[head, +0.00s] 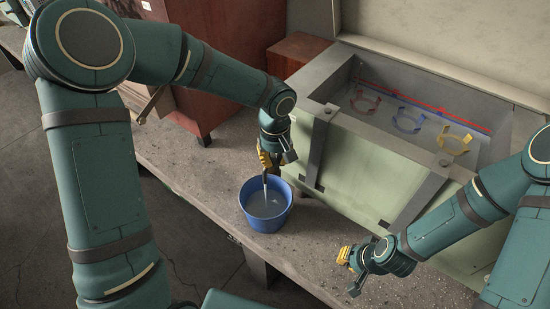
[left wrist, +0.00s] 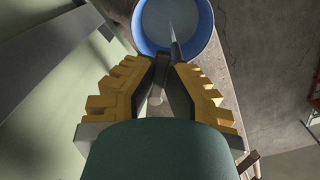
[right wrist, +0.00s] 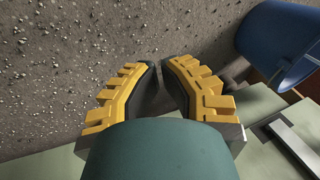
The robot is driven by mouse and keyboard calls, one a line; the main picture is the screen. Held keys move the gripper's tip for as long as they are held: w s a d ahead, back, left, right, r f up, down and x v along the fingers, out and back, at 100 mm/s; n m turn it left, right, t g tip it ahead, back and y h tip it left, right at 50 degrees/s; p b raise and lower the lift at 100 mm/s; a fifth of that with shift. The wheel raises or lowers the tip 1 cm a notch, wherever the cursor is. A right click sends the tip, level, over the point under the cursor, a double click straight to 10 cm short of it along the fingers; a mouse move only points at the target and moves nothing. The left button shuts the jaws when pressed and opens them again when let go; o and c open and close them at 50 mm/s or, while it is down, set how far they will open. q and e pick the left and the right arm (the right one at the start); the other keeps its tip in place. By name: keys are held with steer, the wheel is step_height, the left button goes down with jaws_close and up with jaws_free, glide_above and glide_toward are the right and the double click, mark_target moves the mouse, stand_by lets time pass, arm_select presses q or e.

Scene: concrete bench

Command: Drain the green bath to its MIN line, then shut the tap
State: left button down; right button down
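The green bath (head: 362,165) stands on the bench at the right, with greyish water inside. A red line (head: 400,92) and a blue line (head: 470,127) run along its inner far wall; their labels are unreadable, and I cannot tell the exact water level against them. My left gripper (head: 265,168) is at the bath's left end, above the blue bucket (head: 246,207). A thin pale stream (head: 265,186) drops into the bucket, which holds some water. My right gripper (head: 347,262) is empty, its fingertips nearly together, low over the bench before the bath.
Red, blue and yellow rings (head: 407,121) lie in the bath; I cannot tell whether they float. Dark straps (head: 320,150) cross the bath's front. A reddish-brown cabinet (head: 215,85) stands behind the bucket. The bench front (head: 300,265) between bucket and right gripper is clear.

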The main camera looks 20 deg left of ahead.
arm_select(q)
steer(key=shift+f, duration=0.1)
arm_select(e)
steer(key=shift+f, duration=0.1)
